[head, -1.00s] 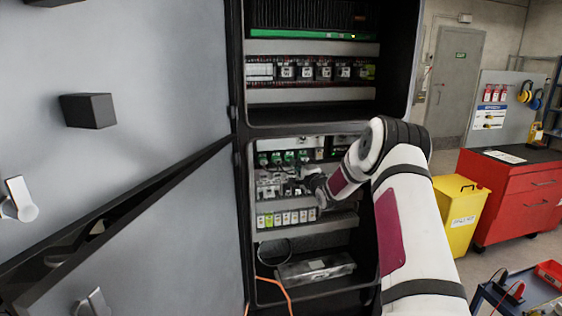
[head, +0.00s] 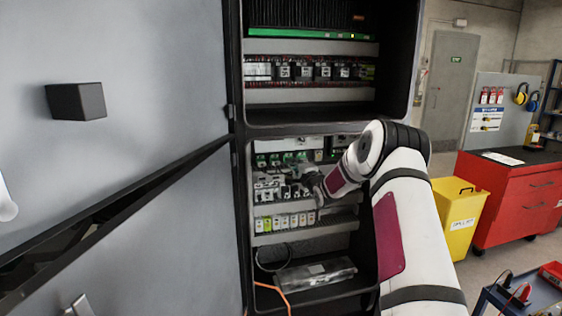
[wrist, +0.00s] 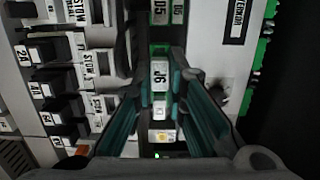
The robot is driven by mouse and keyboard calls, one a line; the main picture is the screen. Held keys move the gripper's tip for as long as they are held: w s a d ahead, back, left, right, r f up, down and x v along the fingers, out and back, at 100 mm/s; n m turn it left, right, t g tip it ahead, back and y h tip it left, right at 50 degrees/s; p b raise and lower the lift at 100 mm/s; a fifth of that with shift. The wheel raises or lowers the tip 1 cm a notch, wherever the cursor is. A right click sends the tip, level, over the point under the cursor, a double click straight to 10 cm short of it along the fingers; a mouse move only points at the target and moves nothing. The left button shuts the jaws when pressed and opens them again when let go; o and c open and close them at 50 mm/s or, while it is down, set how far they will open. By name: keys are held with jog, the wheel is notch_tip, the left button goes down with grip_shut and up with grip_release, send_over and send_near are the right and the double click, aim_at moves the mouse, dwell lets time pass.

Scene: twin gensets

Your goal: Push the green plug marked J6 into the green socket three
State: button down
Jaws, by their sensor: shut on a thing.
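The green plug marked J6 (wrist: 159,74) shows in the wrist view, between the teal-padded fingers of my gripper (wrist: 160,86). My gripper is shut on it, with its label facing the camera. Green connectors (wrist: 160,47) lie just beyond the plug; I cannot tell which is socket three, or whether the plug touches one. In the head view, a row of green sockets (head: 274,159) runs along the top of the lower cabinet bay. My gripper (head: 299,172) is just below and in front of that row, and the plug is hidden there.
A row of terminal blocks (head: 285,220) lies below. The cabinet door (head: 130,60) stands open at left. A yellow bin (head: 463,215) is at right.

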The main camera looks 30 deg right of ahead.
jog(key=shift+w+d+b, duration=0.25)
jog(key=shift+w+b, duration=0.4)
jog(key=shift+w, duration=0.1)
jog(key=shift+w+d+b, duration=0.2)
jog(key=shift+w+b, duration=0.4)
jog(key=shift+w, duration=0.1)
dwell(2.1)
jog(key=c, duration=1.5)
grip_release()
jog(key=shift+c, duration=0.2)
jog(key=s+a, duration=0.2)
jog(key=s, duration=1)
jog(key=s+a+r+n+g, duration=0.35)
jog(key=s+a+n, duration=0.2)
jog(key=a, duration=0.35)
jog(key=s+a+r+n+g, duration=0.3)
jog(key=s+a+r+n, duration=0.25)
jog(key=a, duration=0.45)
jog(key=s+a+f+n+g+y, duration=0.1)
jog(key=s+a+n+g, duration=0.1)
jog(key=s, duration=0.8)
jog(key=s+a+f+n+g, duration=0.1)
jog(key=s+a+n+g, duration=0.1)
jog(key=s+a, duration=0.5)
jog(key=s+a+f+n+g+y, duration=0.1)
jog(key=s+a+n, duration=0.3)
jog(key=s, duration=1.1)
jog(key=shift+s+a+f+n+g+y, duration=0.2)
jog(key=shift+s+a+n+g+y, duration=0.15)
jog(key=shift+g, duration=0.2)
